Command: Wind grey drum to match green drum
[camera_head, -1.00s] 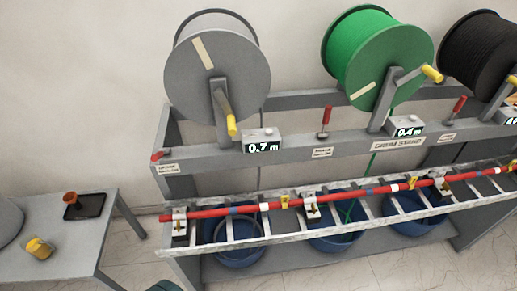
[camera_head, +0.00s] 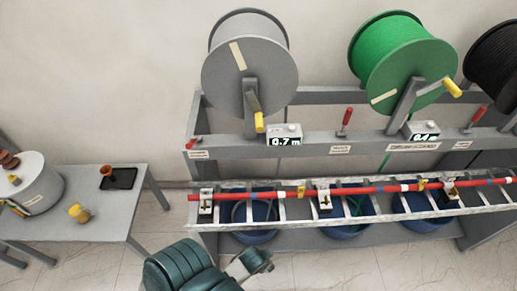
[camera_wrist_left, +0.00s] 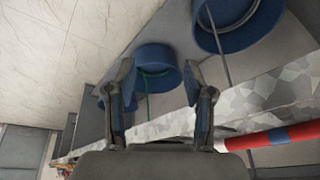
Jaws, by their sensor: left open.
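The grey drum (camera_head: 235,75) hangs on the frame's left part, with a crank whose yellow handle (camera_head: 259,122) points down. The counter below it (camera_head: 284,136) reads 0.7 m. The green drum (camera_head: 395,65) is to its right, with a yellow crank handle (camera_head: 452,87) out to the right. Its counter (camera_head: 421,131) appears to read 0.4 m. My left gripper (camera_head: 262,260) is low in front of the rack, well below the grey drum's crank and apart from it. In the left wrist view its fingers (camera_wrist_left: 160,80) are spread and empty. My right gripper is not in view.
A red bar (camera_head: 290,193) runs along the rack front above a ladder-like rail and several blue tubs (camera_head: 255,215). A black drum (camera_head: 497,60) is at far right. A side table (camera_head: 85,225) stands at left. Red levers (camera_head: 347,115) stick up from the beam.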

